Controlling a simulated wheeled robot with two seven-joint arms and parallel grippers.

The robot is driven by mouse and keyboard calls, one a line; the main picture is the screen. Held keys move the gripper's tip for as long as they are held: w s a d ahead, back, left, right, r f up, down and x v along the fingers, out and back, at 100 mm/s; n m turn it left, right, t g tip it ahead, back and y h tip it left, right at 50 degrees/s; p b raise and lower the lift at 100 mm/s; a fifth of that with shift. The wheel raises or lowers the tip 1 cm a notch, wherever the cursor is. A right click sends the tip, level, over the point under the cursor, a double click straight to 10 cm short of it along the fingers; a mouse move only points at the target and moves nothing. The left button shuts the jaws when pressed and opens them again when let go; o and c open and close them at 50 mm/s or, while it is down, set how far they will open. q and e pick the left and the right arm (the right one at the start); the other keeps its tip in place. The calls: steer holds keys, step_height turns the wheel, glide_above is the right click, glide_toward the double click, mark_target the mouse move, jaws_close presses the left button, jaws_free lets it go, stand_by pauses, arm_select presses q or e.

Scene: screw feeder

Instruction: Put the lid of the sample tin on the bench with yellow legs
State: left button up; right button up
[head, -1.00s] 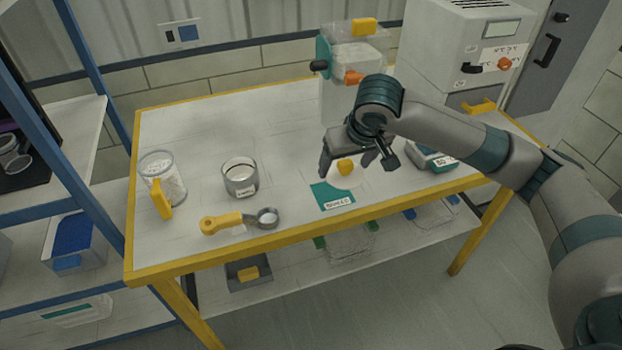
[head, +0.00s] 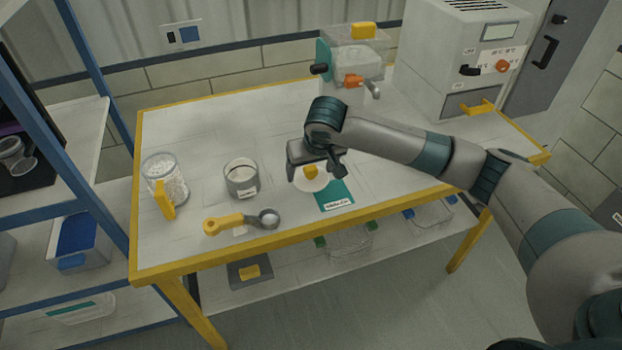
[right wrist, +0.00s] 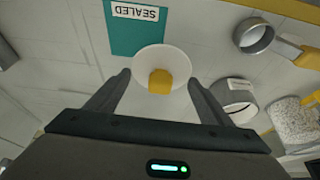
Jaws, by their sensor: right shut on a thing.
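The lid (head: 309,185) is a white disc with a yellow knob. My right gripper (head: 316,174) is shut on it, one finger on each side of its rim. In the right wrist view the lid (right wrist: 176,58) shows between the fingertips of the gripper (right wrist: 160,77). The sample tin (head: 241,184) is a grey, open-topped cylinder with a white label, upright on the bench with yellow legs (head: 200,125). It stands left of the lid, apart from it. In the right wrist view the tin (right wrist: 236,98) is beyond the right-hand finger. My left gripper is out of view.
A teal mat (head: 335,194) marked SEALED lies right of the lid. A yellow-handled scoop (head: 225,222) lies near the front edge. A jar of white grains (head: 165,180) stands far left. A dispenser (head: 350,65) and a grey machine (head: 455,55) stand at the back.

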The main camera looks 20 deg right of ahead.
mark_target(312, 177)
step_height(312, 177, down, 3)
steer(key=shift+r+p, duration=0.1)
steer(key=shift+p, duration=0.45)
steer(key=shift+f, duration=0.55)
steer(key=o, duration=1.3)
steer(key=shift+f, duration=0.1)
steer(key=shift+c, duration=0.2)
steer(key=b+v, duration=0.2)
steer(key=v, duration=1)
